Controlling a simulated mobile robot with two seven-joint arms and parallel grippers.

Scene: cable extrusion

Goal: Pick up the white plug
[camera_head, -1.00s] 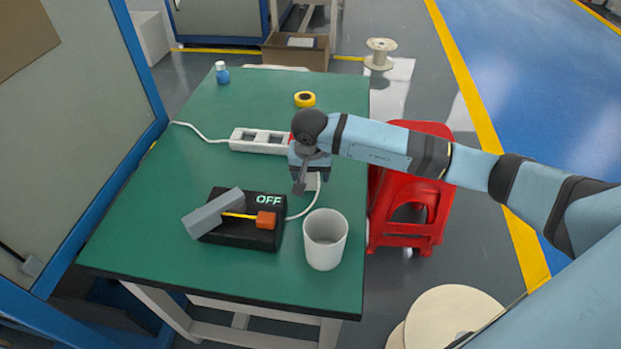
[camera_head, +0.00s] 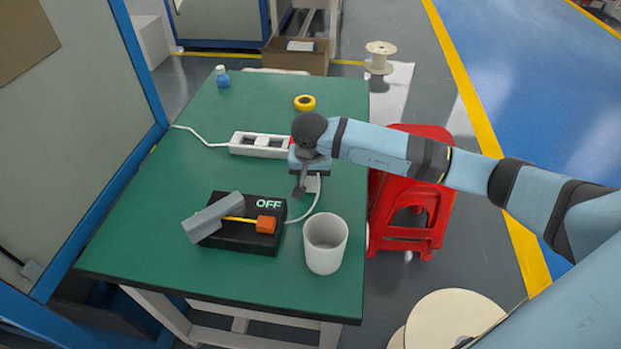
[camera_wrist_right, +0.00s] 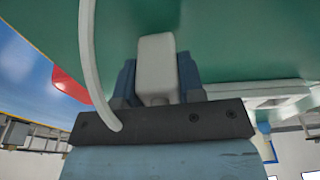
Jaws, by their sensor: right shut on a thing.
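The white plug (camera_wrist_right: 156,62) sits between the two fingers of my right gripper (camera_wrist_right: 157,82) in the right wrist view. The fingers are shut on it. In the head view my right gripper (camera_head: 309,178) is above the right part of the green table, with part of the plug (camera_head: 313,184) showing below it. A white cable (camera_head: 306,214) runs from the plug to the black switch box (camera_head: 240,238) marked OFF. The white power strip (camera_head: 258,145) lies just left of the gripper. My left gripper is not in view.
A white cup (camera_head: 325,243) stands near the table's front right. A yellow tape roll (camera_head: 305,103) and a blue bottle (camera_head: 222,77) are farther back. A red stool (camera_head: 408,215) stands right of the green table (camera_head: 150,235). The table's left middle is clear.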

